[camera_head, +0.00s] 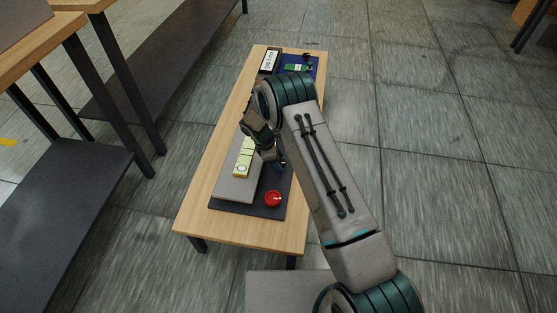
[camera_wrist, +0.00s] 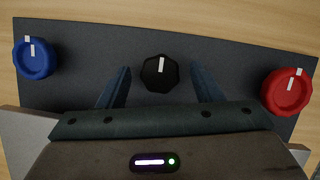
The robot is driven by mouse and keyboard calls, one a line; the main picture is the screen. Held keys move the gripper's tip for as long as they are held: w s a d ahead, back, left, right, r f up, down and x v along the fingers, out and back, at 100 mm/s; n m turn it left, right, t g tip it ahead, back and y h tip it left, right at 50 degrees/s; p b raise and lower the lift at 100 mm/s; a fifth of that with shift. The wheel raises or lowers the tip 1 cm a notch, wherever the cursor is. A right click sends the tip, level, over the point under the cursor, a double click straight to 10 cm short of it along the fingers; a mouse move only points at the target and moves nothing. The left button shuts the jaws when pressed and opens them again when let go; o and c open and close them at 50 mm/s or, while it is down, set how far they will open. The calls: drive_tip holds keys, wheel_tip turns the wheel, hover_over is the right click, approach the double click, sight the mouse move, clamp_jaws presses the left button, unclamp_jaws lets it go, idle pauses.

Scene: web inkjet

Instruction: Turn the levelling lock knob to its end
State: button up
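In the wrist view, three knobs stand on a dark panel (camera_wrist: 215,45): a blue knob (camera_wrist: 36,58) at left, a black knob (camera_wrist: 160,73) in the middle and a red knob (camera_wrist: 287,92) at right. Each has a pale pointer mark near its top edge. No label shows which is the levelling lock knob. My gripper (camera_wrist: 160,88) is open, its two fingers apart on either side of the black knob, with visible gaps. I cannot tell how far above the panel they are. In the head view the red knob (camera_head: 273,199) shows; my arm hides much of the panel.
The panel lies on a narrow wooden table (camera_head: 225,190) with a grey block (camera_head: 236,188) and a yellow strip (camera_head: 242,163). A blue mat (camera_head: 314,66) with a green item (camera_head: 296,67) is at the far end.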

drive_tip(key=shift+a+r, duration=0.1)
drive_tip(key=p+v, duration=0.3)
drive_tip(key=v, duration=1)
drive_tip(key=shift+r+p, duration=0.3)
drive_tip(key=shift+p, duration=0.05)
drive_tip(key=s+d+r+m+y+p, duration=0.1)
drive_tip(key=s+d+r+m+p, duration=0.25)
drive_tip(key=r, duration=0.75)
drive_tip(key=s+d+r+m+p, duration=0.2)
drive_tip(key=d+r+p, duration=0.25)
drive_tip(key=r, duration=0.75)
drive_tip(key=s+d+r+m+y+p, duration=0.1)
drive_tip(key=s+d+r+m+p, duration=0.25)
drive_tip(key=r, duration=0.75)
drive_tip(key=s+d+r+m+t+y+p, duration=0.1)
drive_tip(key=s+d+r+m+p, duration=0.3)
drive_tip(key=s+r+p, duration=0.3)
drive_tip(key=s+d+r+m+t+y+p, duration=0.1)
drive_tip(key=s+d+r+m+p, duration=0.2)
drive_tip(key=s+r, duration=1.1)
drive_tip(key=s+m+p, duration=0.1)
drive_tip(key=m+p, duration=0.1)
drive_tip(key=p, duration=0.2)
drive_tip(key=shift+s+d+t+y, duration=0.3)
drive_tip(key=shift+d+t, duration=0.1)
